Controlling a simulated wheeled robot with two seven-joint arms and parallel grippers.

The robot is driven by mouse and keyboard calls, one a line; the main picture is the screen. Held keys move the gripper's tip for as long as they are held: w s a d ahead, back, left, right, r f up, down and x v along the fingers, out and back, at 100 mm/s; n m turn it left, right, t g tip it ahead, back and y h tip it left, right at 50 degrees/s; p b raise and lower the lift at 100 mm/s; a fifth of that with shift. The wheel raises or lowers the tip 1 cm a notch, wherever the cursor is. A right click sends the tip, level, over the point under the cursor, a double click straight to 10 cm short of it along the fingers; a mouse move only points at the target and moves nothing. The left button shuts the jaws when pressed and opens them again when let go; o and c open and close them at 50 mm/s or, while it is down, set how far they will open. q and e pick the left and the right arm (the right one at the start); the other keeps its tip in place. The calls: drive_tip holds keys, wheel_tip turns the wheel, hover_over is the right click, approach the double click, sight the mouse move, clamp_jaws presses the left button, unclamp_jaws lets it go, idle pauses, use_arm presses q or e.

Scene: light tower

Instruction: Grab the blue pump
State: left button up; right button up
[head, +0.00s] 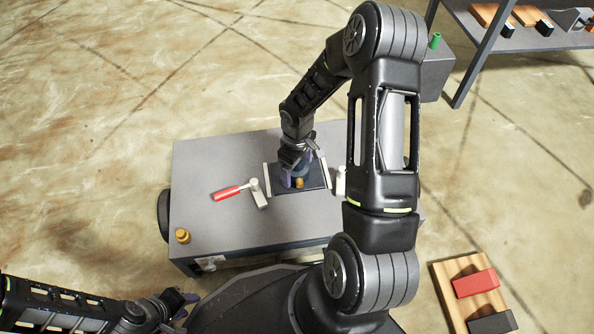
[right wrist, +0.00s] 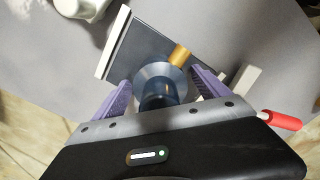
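The blue pump (right wrist: 158,84) shows in the right wrist view as a dark blue round body with a brass fitting (right wrist: 179,54), on a dark plate (right wrist: 150,40). My right gripper (right wrist: 161,77) is open, its two purple fingers on either side of the pump with visible gaps. In the head view my right gripper (head: 293,180) is low over the dark plate on the grey cabinet and hides most of the pump. My left gripper (head: 176,306) is at the lower left, off the cabinet's front; its fingers are too dark to read.
The grey cabinet (head: 215,160) also bears a red-handled clamp (head: 231,191) left of the plate and a brass knob (head: 183,236) at its front left corner. A pale block (head: 340,182) lies right of the plate. A wooden board (head: 447,277) with blocks is lower right; a shelf is upper right.

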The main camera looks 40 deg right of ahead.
clamp_jaws()
idle(0.8)
